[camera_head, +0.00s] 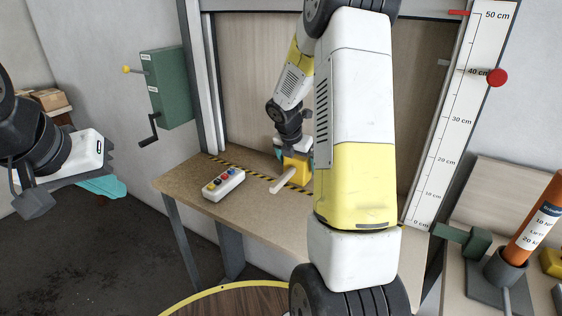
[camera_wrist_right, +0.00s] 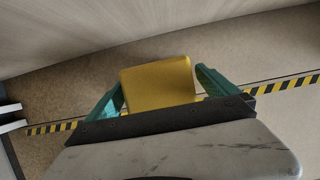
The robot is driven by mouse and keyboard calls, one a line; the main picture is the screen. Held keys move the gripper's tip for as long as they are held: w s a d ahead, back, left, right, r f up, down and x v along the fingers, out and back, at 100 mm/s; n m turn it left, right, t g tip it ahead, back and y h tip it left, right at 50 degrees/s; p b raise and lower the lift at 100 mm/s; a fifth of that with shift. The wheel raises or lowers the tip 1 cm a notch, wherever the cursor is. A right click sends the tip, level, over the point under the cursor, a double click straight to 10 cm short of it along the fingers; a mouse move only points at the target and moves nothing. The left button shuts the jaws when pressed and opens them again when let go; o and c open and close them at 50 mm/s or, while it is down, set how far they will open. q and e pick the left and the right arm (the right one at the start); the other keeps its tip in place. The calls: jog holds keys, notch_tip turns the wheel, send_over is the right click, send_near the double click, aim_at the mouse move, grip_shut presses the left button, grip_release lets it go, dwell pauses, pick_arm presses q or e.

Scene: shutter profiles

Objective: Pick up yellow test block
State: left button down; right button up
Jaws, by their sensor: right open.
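The yellow test block (camera_head: 297,168) sits on the bench top near the striped line, below the shutter. In the right wrist view the block (camera_wrist_right: 157,84) lies between the teal fingers of my right gripper (camera_wrist_right: 160,84). These fingers are open, with a visible gap between the block and the right-hand finger.
A button box (camera_head: 223,184) lies left of the block, and a pale bar (camera_head: 282,183) lies in front of it. A green crank box (camera_head: 166,88) hangs on the wall. A tall ruler (camera_head: 455,110) and an orange cylinder (camera_head: 533,232) stand at the right.

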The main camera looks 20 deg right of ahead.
jog(key=c, duration=1.7)
jog(key=shift+r, duration=0.15)
